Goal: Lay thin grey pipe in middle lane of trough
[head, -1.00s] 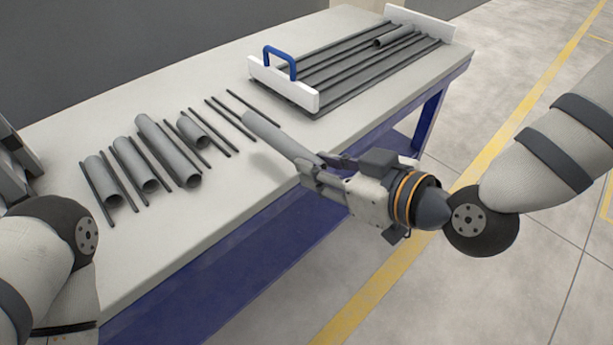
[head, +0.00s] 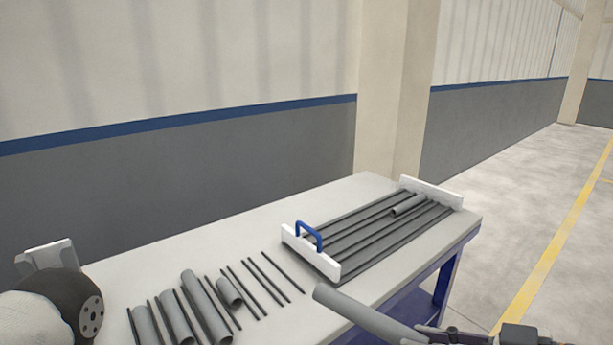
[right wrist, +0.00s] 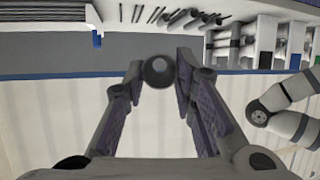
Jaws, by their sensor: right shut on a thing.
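My right gripper (head: 432,335) shows at the bottom edge of the head view, shut on a smooth grey pipe (head: 362,316). The pipe points up and left, in front of the table edge and apart from the trough. In the right wrist view its round end (right wrist: 158,71) sits between the two fingers. The trough (head: 330,268) lies on the table with white end plates, a blue handle and long dark lanes. A short grey pipe (head: 408,205) lies in it near the far end; I cannot tell which lane.
Several grey pipes of different widths, one of them short (head: 229,291), lie on the table (head: 180,254) among thin dark rods (head: 262,283), left of the trough. A wall and pillar (head: 392,90) stand behind. Open floor lies to the right.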

